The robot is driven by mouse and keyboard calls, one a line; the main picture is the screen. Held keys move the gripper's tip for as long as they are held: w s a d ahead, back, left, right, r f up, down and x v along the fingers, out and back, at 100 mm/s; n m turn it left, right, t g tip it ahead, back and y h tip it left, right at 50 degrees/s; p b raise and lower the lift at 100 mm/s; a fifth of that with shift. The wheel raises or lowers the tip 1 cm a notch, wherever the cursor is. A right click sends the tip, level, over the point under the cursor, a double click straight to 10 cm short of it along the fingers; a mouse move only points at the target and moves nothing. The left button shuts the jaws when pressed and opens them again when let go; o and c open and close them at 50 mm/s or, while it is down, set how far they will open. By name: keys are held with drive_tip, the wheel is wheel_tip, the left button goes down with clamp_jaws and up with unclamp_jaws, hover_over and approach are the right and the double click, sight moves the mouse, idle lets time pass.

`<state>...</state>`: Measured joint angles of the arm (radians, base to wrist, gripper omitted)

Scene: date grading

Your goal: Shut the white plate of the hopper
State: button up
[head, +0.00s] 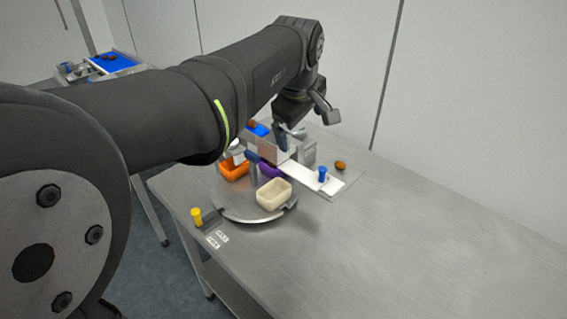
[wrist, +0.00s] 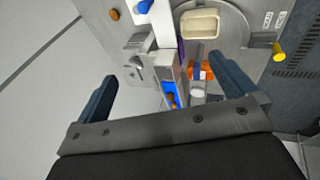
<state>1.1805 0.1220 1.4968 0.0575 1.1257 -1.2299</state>
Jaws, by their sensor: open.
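The white plate (head: 306,176) of the hopper sticks out to the right as a long flat strip with a blue knob (head: 323,173) standing near its outer end. In the wrist view the plate (wrist: 163,30) and the knob (wrist: 145,6) show at the top edge. The hopper (wrist: 168,68) has a blue inside with a brown date in it; in the head view my arm partly hides it. My gripper (wrist: 163,70) is open and empty, its fingers apart above the hopper, away from the knob. In the head view the gripper (head: 290,136) is over the hopper.
A round turntable (head: 240,212) carries a cream bowl (head: 274,194), an orange bowl (head: 234,170) and a purple bowl (head: 270,171). A yellow knob (head: 196,216) stands at its front left. A loose date (head: 341,165) lies near the plate. The table's right side is clear.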

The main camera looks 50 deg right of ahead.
drive_tip(key=shift+v, duration=1.15)
drive_tip(key=shift+c, duration=0.4)
